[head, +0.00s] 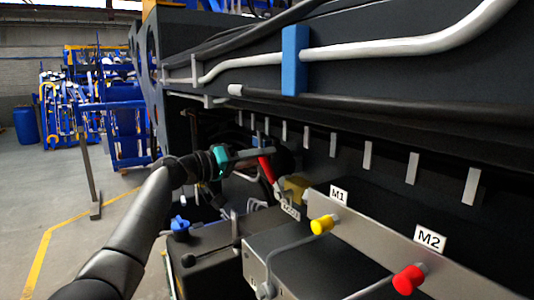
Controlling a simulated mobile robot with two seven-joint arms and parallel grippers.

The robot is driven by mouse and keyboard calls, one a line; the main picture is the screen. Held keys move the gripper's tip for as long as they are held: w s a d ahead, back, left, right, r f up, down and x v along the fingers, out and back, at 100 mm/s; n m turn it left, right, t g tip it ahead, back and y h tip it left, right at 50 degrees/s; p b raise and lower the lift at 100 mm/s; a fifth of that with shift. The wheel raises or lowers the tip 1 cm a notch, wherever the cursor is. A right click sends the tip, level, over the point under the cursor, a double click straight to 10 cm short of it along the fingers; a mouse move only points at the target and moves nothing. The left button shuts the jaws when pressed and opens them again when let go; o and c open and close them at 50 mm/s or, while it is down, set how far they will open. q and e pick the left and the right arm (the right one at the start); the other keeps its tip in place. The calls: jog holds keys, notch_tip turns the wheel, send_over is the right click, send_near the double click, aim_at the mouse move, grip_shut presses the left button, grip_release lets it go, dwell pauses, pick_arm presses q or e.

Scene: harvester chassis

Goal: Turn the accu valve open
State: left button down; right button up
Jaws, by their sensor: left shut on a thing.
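The accu valve has a red lever (266,168) that stands steep, leaning a little to the left at its top. Its lower end meets a metal valve body (281,192) beside a brass-coloured part (296,187). My left gripper (266,153), past a teal band on my wrist, reaches in from the left and is shut on the upper part of the red lever. The fingers and the dark parts behind hide the lever's top. My right gripper does not show.
A grey block with labels M1 (338,196) and M2 (430,239) carries a yellow cap (322,225) and a red cap (408,279) at the lower right. A dark beam with a white pipe (390,47) and a blue clamp (294,60) runs above. Open floor lies left.

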pick_arm(q)
notch_tip(320, 180, down, 7)
jog(key=w+a+n+b, duration=0.1)
jog(key=w+n+b, duration=0.1)
jog(key=n, duration=0.6)
jog(key=shift+a+n, duration=0.3)
jog(key=shift+f, duration=0.1)
jog(key=c, duration=0.7)
grip_release()
jog(key=shift+w, duration=0.1)
jog(key=shift+o, duration=0.2)
jog(key=v, duration=1.5)
